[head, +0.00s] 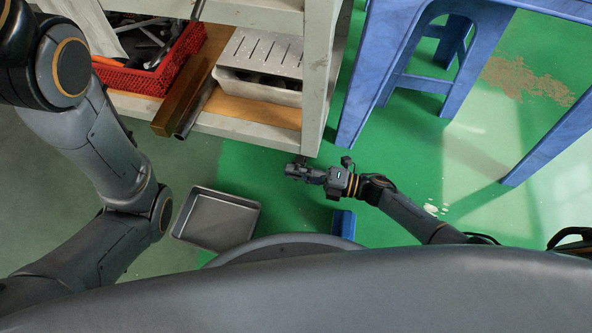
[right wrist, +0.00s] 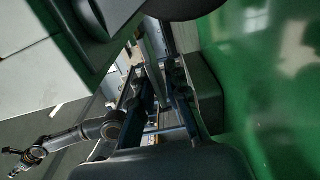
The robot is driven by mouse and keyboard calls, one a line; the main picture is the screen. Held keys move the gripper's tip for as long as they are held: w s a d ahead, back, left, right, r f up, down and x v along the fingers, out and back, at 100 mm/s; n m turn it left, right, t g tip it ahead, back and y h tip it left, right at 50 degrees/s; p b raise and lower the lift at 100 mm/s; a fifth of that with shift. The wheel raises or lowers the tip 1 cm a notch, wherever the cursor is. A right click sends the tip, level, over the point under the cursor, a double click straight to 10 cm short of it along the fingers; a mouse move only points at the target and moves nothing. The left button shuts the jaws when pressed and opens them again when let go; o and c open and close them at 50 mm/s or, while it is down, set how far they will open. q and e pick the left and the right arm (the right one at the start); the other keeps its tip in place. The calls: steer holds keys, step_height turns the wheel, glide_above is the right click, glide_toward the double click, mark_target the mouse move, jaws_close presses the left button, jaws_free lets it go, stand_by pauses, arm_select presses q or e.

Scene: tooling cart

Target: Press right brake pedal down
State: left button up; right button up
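My right gripper (head: 298,171) is low by the near right corner post of the shelf cart (head: 318,75), just below its bottom edge in the head view. A small dark part (head: 301,158) shows at the foot of that post, close to the fingers; I cannot tell whether it is the brake pedal or whether they touch. In the right wrist view, dark gripper parts (right wrist: 160,100) fill the middle, and their opening is unclear. A distant arm at the lower left seems to be my left arm, its gripper (right wrist: 18,160) too small to read.
The cart holds a red basket (head: 150,80) and a white slotted box (head: 262,60). A metal tray (head: 217,219) lies on the floor left of the right gripper. A blue stool (head: 396,55) stands to the right. Green floor beside my right arm is open.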

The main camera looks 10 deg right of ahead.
steer(key=shift+f, duration=0.1)
jaws_close()
steer(key=f+n+b, duration=0.1)
steer(key=n+b, duration=0.2)
steer(key=shift+w+f+b, duration=0.1)
steer(key=shift+f+b, duration=0.2)
steer(key=shift+f, duration=0.1)
steer(key=shift+d+f+n+b, duration=0.1)
steer(key=shift+n+b, duration=0.2)
steer(key=shift+n, duration=0.2)
steer(key=shift+w+n, duration=0.1)
steer(key=shift+n, duration=0.4)
steer(key=o, duration=0.5)
jaws_free()
